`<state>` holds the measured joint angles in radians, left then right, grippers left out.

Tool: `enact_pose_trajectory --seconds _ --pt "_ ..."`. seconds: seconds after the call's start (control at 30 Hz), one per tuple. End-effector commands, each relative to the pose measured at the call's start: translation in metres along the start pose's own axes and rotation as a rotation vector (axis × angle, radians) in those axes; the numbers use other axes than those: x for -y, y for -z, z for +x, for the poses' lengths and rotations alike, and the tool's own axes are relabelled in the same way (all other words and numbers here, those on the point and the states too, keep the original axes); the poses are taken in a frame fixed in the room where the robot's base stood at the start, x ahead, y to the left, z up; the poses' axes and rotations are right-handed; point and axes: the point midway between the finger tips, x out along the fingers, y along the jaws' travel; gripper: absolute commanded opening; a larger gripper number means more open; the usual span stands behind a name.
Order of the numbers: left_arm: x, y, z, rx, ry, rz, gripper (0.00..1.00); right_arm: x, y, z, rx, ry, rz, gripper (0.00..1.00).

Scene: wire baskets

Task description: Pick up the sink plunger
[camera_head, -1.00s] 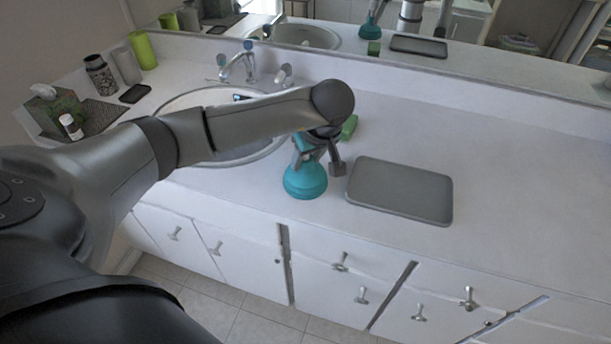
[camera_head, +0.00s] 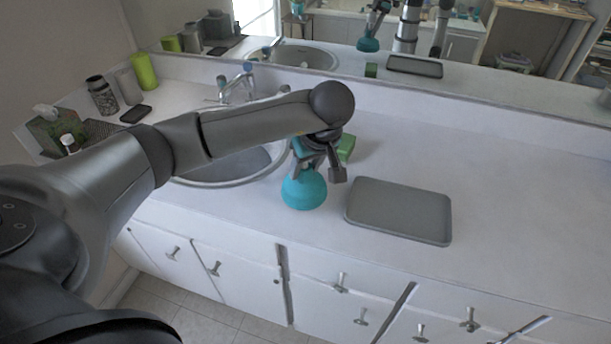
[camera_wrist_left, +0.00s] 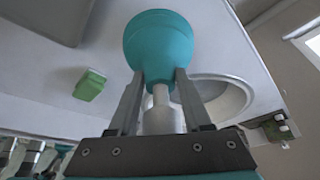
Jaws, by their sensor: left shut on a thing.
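The sink plunger has a teal rubber cup (camera_head: 304,188), seen below my left gripper in the head view, close to the counter's front edge. Its cup also shows in the left wrist view (camera_wrist_left: 158,45), with a pale handle (camera_wrist_left: 162,115) running between the fingers. My left gripper (camera_head: 320,172) is shut on the plunger; in the left wrist view its two fingers (camera_wrist_left: 160,82) flank the handle just under the cup. The head view does not show clearly whether the cup touches the counter. My right gripper is not in view.
A grey tray (camera_head: 400,211) lies right of the plunger. A green block (camera_head: 346,148) sits just behind the gripper. The sink (camera_head: 225,180) and faucet (camera_head: 237,84) are to the left, with cups (camera_head: 143,72) at the far left. The counter's right side is clear.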

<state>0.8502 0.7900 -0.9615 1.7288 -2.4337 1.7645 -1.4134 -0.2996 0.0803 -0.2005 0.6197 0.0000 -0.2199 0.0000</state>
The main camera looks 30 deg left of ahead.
Motion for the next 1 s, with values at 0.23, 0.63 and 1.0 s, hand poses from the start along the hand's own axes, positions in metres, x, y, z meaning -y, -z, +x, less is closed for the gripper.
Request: enact_pose_trajectory --seconds 0.23,0.63,1.0 --pt "-0.002 0.031 -0.069 -0.007 -0.009 -0.005 0.00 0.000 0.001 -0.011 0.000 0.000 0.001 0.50" --pt "-0.001 0.060 -0.143 -0.003 -0.005 -0.003 0.00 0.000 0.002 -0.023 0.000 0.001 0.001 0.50" --pt "0.000 0.064 -0.152 -0.001 -0.003 -0.002 0.00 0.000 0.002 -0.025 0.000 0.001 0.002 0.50"
